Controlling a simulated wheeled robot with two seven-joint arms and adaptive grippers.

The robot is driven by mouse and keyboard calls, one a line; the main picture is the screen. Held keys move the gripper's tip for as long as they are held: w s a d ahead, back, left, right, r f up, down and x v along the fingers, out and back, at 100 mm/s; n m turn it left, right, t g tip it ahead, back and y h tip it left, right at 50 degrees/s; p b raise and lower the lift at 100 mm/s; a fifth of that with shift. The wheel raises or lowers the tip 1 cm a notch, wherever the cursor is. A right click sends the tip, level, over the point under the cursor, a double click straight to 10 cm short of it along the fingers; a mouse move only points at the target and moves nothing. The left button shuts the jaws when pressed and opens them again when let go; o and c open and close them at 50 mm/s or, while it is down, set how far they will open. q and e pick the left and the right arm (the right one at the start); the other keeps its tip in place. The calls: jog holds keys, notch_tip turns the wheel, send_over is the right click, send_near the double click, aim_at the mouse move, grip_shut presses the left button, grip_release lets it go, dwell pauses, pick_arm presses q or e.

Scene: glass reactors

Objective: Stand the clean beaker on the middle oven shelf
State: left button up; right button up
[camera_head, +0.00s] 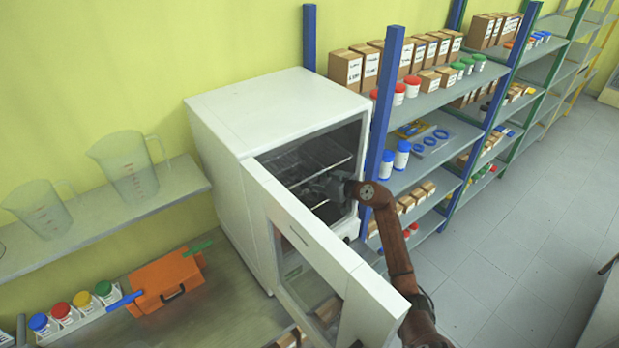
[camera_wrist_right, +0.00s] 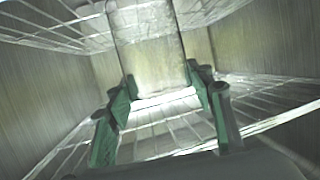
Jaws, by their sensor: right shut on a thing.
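The white oven (camera_head: 270,115) stands on the bench with its door (camera_head: 310,250) swung open. Wire shelves (camera_head: 320,160) show inside it. My right gripper (camera_head: 328,187) reaches into the oven from the right. In the right wrist view, the same gripper (camera_wrist_right: 165,92) has its green-padded fingers shut on the clear beaker (camera_wrist_right: 150,50), one on each side. One wire rack (camera_wrist_right: 60,25) shows higher up and another (camera_wrist_right: 170,130) lower down. I cannot tell whether the beaker's base touches a rack. In the head view the beaker is hard to make out. My left gripper is not in view.
The open door stands close beside my right arm. A blue-post rack (camera_head: 382,130) with boxes and bottles is right of the oven. Two large plastic jugs (camera_head: 128,165) stand on a wall shelf at left. An orange case (camera_head: 168,284) lies on the bench.

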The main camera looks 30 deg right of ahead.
jog(key=shift+f, duration=0.1)
jog(key=o, duration=1.3)
jog(key=shift+w, duration=0.1)
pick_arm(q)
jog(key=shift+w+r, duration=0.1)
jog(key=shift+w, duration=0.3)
pick_arm(e)
jog(key=o, duration=0.4)
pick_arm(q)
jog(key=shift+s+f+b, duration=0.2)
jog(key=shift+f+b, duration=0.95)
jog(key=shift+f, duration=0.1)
pick_arm(e)
jog(key=v, duration=1.2)
